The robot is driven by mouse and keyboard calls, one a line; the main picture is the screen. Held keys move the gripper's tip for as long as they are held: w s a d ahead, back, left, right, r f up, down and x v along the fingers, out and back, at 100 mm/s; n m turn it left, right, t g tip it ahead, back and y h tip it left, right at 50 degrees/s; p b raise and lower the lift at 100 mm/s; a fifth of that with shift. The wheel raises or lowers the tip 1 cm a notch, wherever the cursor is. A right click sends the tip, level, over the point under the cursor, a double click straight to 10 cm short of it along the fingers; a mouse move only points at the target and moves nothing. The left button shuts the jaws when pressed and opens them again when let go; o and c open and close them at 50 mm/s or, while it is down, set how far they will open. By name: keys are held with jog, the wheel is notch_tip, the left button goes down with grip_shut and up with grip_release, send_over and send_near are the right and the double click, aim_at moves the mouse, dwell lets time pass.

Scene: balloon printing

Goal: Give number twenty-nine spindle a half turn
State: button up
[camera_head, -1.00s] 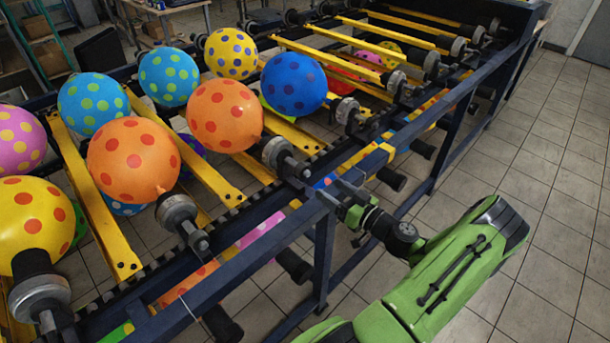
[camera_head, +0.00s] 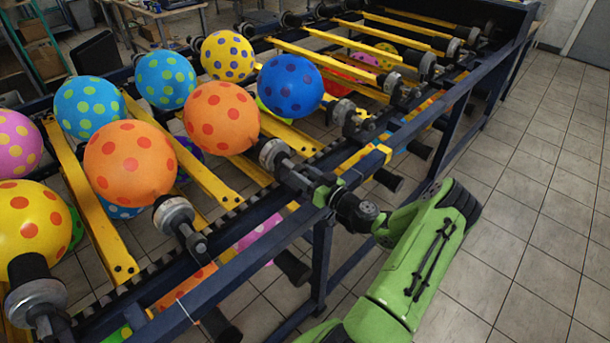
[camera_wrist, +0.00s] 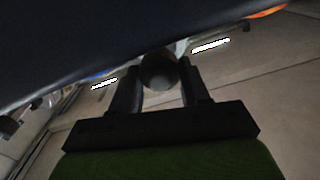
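The spindle (camera_head: 292,173) in front of me carries a large orange balloon with red dots (camera_head: 221,118). It has a grey round collar at the balloon and a dark shaft pointing toward me; no number is legible. My gripper (camera_head: 322,192) is at the shaft's near end, over the blue front rail. In the wrist view, a round dark shaft end (camera_wrist: 160,70) sits between the two fingers of my gripper (camera_wrist: 160,85). The fingers stand apart around it; whether they press on it is too dark to tell.
The blue rail (camera_head: 240,246) runs close under my gripper. A neighbouring spindle (camera_head: 178,218) with another orange balloon (camera_head: 131,163) is to the left. Yellow bars (camera_head: 210,170) and several dotted balloons fill the rack. Tiled floor (camera_head: 530,190) is free at the right.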

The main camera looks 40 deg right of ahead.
jog(key=c, duration=0.3)
jog(key=m, duration=0.3)
jog(key=shift+m, duration=0.4)
jog(key=m, duration=0.4)
jog(key=shift+d+m, duration=0.1)
jog(key=shift+m, duration=0.2)
jog(key=m, duration=0.4)
jog(key=shift+f, duration=0.1)
jog(key=m+p, duration=0.1)
jog(key=m, duration=0.4)
jog(key=shift+p, duration=0.35)
jog(key=shift+f+m, duration=0.1)
jog(key=shift+m, duration=0.2)
